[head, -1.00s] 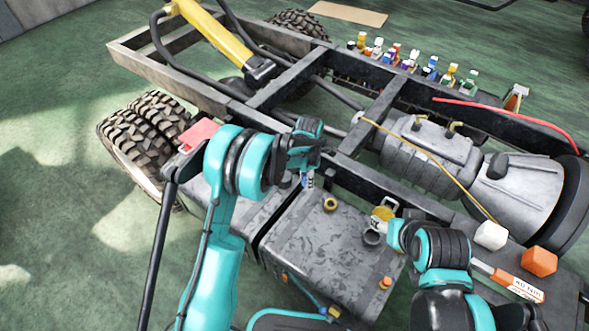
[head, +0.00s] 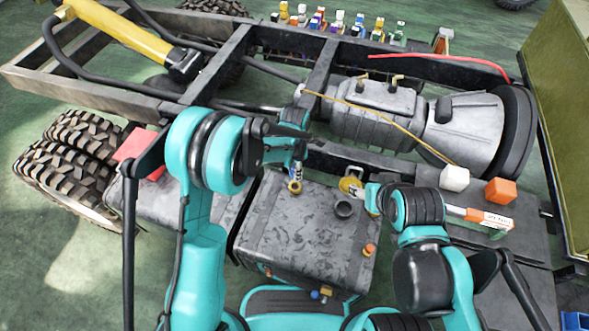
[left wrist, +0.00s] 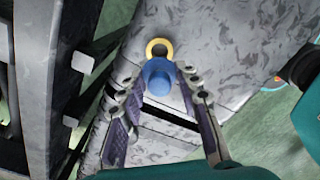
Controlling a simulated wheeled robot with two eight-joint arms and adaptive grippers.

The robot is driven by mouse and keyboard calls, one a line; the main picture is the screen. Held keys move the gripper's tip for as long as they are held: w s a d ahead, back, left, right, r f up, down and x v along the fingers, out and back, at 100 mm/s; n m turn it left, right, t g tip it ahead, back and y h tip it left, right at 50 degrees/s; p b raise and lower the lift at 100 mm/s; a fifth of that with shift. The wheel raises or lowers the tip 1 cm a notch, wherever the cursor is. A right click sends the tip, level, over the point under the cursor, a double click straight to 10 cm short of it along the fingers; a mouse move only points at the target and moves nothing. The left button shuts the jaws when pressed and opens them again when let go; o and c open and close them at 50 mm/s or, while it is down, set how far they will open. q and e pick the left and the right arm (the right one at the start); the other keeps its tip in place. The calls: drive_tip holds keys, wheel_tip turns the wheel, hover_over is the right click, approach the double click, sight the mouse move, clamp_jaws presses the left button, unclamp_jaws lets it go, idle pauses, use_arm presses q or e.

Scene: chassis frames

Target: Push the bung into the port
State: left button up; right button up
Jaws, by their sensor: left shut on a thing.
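My left gripper (head: 297,165) is shut on the blue bung (left wrist: 158,76), which sits between its fingertips in the left wrist view. The port, a yellow ring (head: 295,187) on top of the grey tank (head: 285,225), lies just below these fingertips in the head view. In the left wrist view the ring (left wrist: 160,47) shows just beyond the bung, partly covered by it. I cannot tell whether bung and ring touch. My right gripper (head: 371,198) is beside a yellow labelled cap (head: 350,185); its fingers are too small to read.
A dark open filler neck (head: 343,208) and an orange knob (head: 369,250) stand on the tank. Frame rails (head: 320,80) run behind. A white block (head: 454,178) and an orange block (head: 500,191) sit at the right. A red block (head: 140,152) is at the left.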

use_arm(q)
drive_tip(key=shift+f+b, duration=1.95)
drive_tip(key=shift+f, duration=0.75)
drive_tip(key=shift+f, duration=1.3)
drive_tip(key=o, duration=1.1)
wheel_tip(320, 180, up, 12)
